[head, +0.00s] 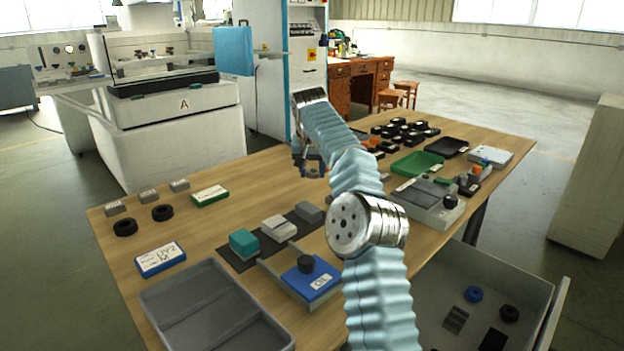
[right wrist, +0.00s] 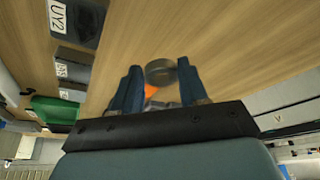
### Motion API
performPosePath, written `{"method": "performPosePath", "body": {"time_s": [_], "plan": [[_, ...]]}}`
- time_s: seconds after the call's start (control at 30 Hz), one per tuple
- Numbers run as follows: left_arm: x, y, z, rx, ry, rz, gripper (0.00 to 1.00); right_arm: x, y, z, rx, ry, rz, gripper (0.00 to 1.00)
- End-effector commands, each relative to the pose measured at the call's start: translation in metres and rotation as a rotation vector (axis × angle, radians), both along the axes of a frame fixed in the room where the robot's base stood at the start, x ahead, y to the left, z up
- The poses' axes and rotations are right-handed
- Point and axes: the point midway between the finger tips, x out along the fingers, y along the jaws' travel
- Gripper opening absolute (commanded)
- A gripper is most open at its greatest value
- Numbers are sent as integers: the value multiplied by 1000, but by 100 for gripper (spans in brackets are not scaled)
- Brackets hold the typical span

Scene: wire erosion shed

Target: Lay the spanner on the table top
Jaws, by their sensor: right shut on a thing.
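My right gripper (head: 308,168) is above the far middle part of the wooden table top (head: 195,235). In the right wrist view its dark blue fingers (right wrist: 160,76) are closed on a short grey piece (right wrist: 160,70), which I take to be the spanner seen almost end-on. An orange patch shows just behind it. The rest of the spanner is hidden by the gripper, and it cannot be made out in the head view. The bare wood of the table top (right wrist: 235,40) lies beyond the fingertips; the gap to it is hard to judge. My left gripper is not in view.
A grey tray (head: 172,302), blue boxes, black rings and small blocks stand on the near part of the table. A green tray (head: 418,163) and several black boxes are at the far right. An open drawer (head: 540,300) juts out front right. Bare wood lies left of centre.

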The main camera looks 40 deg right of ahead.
Motion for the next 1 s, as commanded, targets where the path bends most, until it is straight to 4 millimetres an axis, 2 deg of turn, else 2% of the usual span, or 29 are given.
{"method": "performPosePath", "body": {"time_s": [0.03,0.27,0.67,0.7,0.83,1.0], "plan": [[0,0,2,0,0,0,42,5,0,-7,1,3,1,0],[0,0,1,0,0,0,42,3,-1,-33,1,2,0,0],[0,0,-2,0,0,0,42,4,0,-39,0,0,1,0],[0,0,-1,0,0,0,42,4,0,-38,0,1,0,49],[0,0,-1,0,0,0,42,4,0,-38,1,2,0,69],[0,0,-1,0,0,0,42,4,0,-38,1,2,0,69]]}}
